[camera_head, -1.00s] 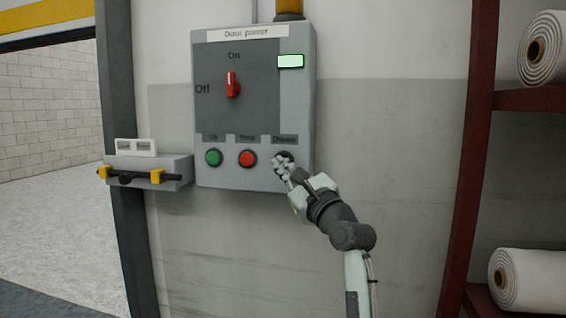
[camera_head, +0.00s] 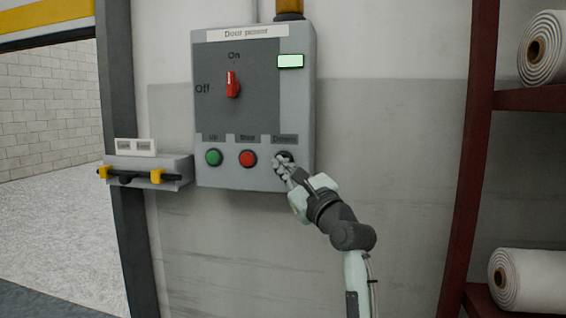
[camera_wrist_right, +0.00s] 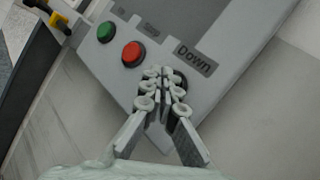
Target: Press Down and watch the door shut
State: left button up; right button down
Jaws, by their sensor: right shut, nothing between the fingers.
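The door power box (camera_head: 210,120) hangs on the wall with a red switch (camera_head: 233,84) turned to On and a lit green display (camera_head: 290,61). Below are a green Up button (camera_head: 213,157), a red Stop button (camera_head: 247,158) and a dark Down button (camera_head: 288,156). My right gripper (camera_head: 280,164) is shut and empty, with its fingertips at the Down button. In the right wrist view the fingertips (camera_wrist_right: 163,82) partly cover the Down button (camera_wrist_right: 180,78); whether it is pressed in cannot be told. The doorway (camera_head: 50,130) at left shows open, with a yellow-edged door part (camera_head: 45,22) at its top. My left gripper is not in view.
A small grey ledge (camera_head: 150,172) with a black bar and yellow clips juts out left of the box. A dark red rack (camera_head: 470,160) with white rolls (camera_head: 540,50) stands at the right. The wall between box and rack is clear.

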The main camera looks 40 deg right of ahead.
jog(key=shift+w+d+p, duration=0.25)
jog(key=shift+d+p, duration=0.1)
